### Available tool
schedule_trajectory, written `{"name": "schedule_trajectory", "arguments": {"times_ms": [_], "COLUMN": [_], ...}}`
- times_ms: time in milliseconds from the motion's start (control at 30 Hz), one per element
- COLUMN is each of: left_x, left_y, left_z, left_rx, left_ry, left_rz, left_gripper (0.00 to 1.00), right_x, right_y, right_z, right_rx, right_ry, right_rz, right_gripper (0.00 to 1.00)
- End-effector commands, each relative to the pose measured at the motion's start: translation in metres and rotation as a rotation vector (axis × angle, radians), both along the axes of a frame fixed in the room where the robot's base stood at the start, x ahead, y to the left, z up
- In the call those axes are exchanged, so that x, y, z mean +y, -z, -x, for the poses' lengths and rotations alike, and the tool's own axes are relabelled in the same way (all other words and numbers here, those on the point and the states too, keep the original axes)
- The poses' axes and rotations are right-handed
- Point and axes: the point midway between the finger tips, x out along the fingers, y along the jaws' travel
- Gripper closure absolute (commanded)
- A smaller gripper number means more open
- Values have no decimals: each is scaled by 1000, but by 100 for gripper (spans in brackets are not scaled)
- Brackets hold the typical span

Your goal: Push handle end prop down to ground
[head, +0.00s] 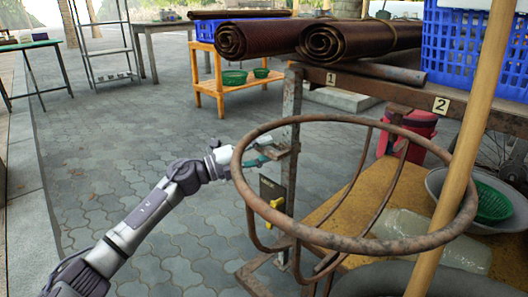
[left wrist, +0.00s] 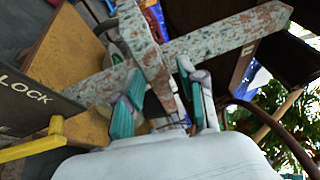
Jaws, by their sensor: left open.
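A worn metal upright (head: 292,110) with flaking paint stands at the near end of the rusty frame. A short bracket (head: 280,147) juts left from it. I cannot tell for certain which piece is the handle end prop. My left gripper (head: 262,155) is open beside the upright at the bracket's height, partly hidden by a rusty ring. In the left wrist view, a rust-flecked bar (left wrist: 143,40) runs toward the gap between the teal-padded fingers (left wrist: 160,95). Whether they touch it is unclear. A dark LOCK plate (left wrist: 35,105) with a yellow lever (left wrist: 32,148) is close by. My right gripper is out of view.
The large rusty ring (head: 350,240) on curved bars stands in front of the upright. A wooden pole (head: 465,150) crosses the right side. Brown rolls (head: 262,40) and a blue crate (head: 470,50) lie above. Paved floor (head: 130,130) is clear to the left.

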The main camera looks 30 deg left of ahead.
Motion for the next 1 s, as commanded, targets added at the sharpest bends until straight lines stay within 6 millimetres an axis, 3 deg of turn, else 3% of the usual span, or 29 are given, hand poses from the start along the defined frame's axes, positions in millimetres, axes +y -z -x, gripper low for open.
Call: {"name": "schedule_trajectory", "arguments": {"times_ms": [33,200,300,667,900,1000], "left_x": [0,0,0,0,0,0], "left_y": [0,0,0,4,50,60], "left_z": [0,0,0,0,0,1], "left_rx": [0,0,0,1,6,2], "left_ry": [0,0,0,0,2,1], "left_rz": [0,0,0,0,1,1], "left_gripper": [60,88,100,100,100,100], "right_x": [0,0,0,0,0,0], "right_y": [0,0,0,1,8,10], "right_z": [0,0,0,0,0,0], "right_rx": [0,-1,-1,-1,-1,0], "right_ry": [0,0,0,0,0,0], "right_rz": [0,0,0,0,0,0], "right_gripper": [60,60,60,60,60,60]}}
